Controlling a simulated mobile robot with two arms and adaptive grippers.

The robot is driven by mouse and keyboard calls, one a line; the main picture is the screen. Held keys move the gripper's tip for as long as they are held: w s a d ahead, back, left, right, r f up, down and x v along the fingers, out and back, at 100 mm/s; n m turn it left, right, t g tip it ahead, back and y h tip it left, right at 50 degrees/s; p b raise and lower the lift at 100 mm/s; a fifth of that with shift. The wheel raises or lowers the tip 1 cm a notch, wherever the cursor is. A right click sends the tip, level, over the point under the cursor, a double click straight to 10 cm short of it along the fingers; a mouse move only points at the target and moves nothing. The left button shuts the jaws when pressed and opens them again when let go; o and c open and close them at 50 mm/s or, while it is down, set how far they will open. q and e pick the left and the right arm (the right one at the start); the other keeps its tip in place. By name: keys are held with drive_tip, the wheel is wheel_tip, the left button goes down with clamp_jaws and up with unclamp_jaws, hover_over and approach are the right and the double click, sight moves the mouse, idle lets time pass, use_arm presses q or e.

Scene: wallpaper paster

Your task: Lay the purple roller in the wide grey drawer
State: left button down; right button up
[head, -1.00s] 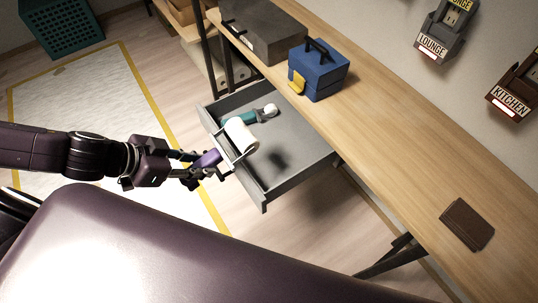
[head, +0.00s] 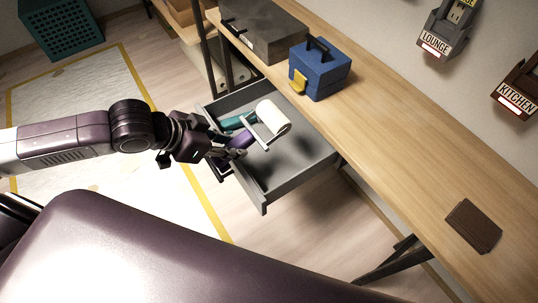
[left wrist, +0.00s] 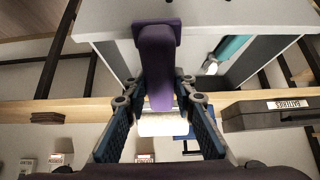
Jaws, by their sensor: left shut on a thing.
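The purple roller has a purple handle (head: 241,140) and a white sleeve (head: 272,117). My left gripper (head: 232,150) is shut on its handle. It holds the roller tilted over the wide grey drawer (head: 300,155), which is pulled open under the bench; a shadow falls on the drawer floor. In the left wrist view the purple handle (left wrist: 158,65) stands between my fingers, with the white sleeve (left wrist: 163,125) beyond. A teal roller (head: 236,121) lies at the drawer's far left, partly hidden behind the held roller. My right gripper is not in view.
The wooden bench (head: 400,165) runs along the drawer's right side. On it stand a blue toolbox (head: 320,73), a dark grey case (head: 265,30) and a brown wallet-like item (head: 473,226). The near part of the drawer floor is clear.

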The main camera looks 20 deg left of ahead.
sight(248, 134)
use_arm(q)
drive_tip(key=w+d, duration=0.3)
drive_tip(key=w, duration=0.1)
drive_tip(key=shift+w+d+r+p, duration=0.2)
drive_tip(key=shift+d+p, duration=0.15)
drive_tip(key=shift+d, duration=0.05)
drive_tip(key=w+f, duration=0.1)
drive_tip(key=f, duration=0.2)
drive_tip(key=w+d+f, duration=0.1)
drive_tip(key=f, duration=0.3)
drive_tip(key=w+d+f+b, duration=0.1)
drive_tip(key=f, duration=0.2)
drive_tip(key=shift+f, duration=0.4)
drive_tip(key=shift+w+d+r+g+y+p, duration=0.3)
drive_tip(key=shift+r+g+p, duration=0.1)
drive_tip(key=shift+p, duration=0.2)
drive_tip(key=shift+w+d+f+g+y+p, duration=0.1)
drive_tip(key=shift+w+d+g+y+p, duration=0.05)
drive_tip(key=shift+g+y+p, duration=0.3)
drive_tip(key=shift+w+d+g+y+p, duration=0.15)
drive_tip(key=shift+g+y+p, duration=0.15)
drive_tip(key=shift+g, duration=0.25)
drive_tip(key=shift+s+a+f+b, duration=0.1)
drive_tip(key=shift+f+b, duration=0.05)
drive_tip(key=shift+f, duration=0.45)
drive_tip(key=shift+s+a+f+b, duration=0.1)
drive_tip(key=shift+f+b, duration=0.05)
drive_tip(key=shift+f, duration=0.9)
drive_tip(key=shift+f, duration=0.1)
